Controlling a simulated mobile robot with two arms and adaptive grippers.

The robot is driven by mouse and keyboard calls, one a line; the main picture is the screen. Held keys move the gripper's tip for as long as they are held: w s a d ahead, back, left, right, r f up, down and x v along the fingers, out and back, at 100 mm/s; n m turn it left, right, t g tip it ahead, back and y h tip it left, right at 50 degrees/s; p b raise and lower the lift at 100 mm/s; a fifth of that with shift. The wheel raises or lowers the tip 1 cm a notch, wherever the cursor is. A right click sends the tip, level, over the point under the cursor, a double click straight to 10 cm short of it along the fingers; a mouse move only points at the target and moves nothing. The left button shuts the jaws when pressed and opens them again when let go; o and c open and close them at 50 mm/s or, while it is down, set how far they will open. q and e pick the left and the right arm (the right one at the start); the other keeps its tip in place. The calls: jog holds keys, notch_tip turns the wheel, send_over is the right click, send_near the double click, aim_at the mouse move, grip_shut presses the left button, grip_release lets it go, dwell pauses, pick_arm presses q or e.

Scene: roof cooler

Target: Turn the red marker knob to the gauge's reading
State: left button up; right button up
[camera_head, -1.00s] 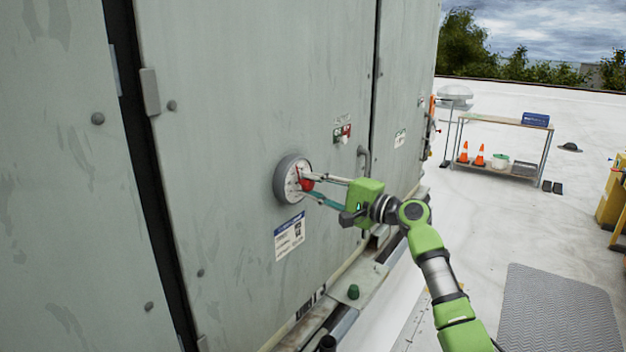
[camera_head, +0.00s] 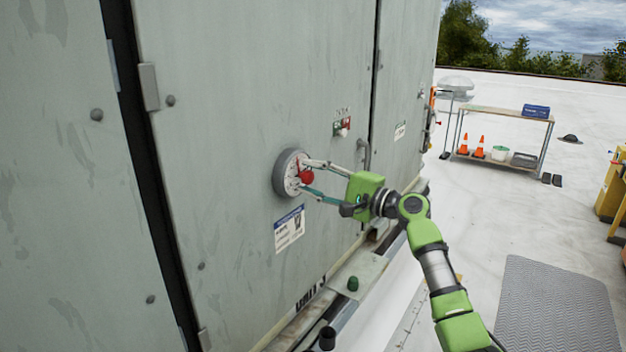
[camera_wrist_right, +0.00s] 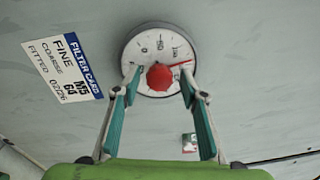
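The round gauge (camera_head: 286,176) has a grey rim and a white dial, and sits on the grey-green cabinet panel. The red marker knob (camera_head: 306,176) is at the dial's centre; it also shows in the right wrist view (camera_wrist_right: 160,77). A thin red line on the dial points right and slightly up from the knob in the wrist view. The smallest dial figures are too small to read. My left gripper is not in view.
A blue-and-white filter card (camera_head: 289,230) is on the panel below the gauge. A red and green switch plate (camera_head: 343,128) is to its right. A ledge (camera_head: 340,290) runs along the cabinet's foot. A shelf table (camera_head: 505,113) and floor mat (camera_head: 556,305) stand farther right.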

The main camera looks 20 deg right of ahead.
jog(key=shift+s+d+f, duration=0.1)
jog(key=shift+s+d, duration=0.1)
jog(key=shift+s, duration=0.1)
jog(key=v, duration=1.1)
jog(key=shift+s+d, duration=0.1)
jog(key=shift+d, duration=0.05)
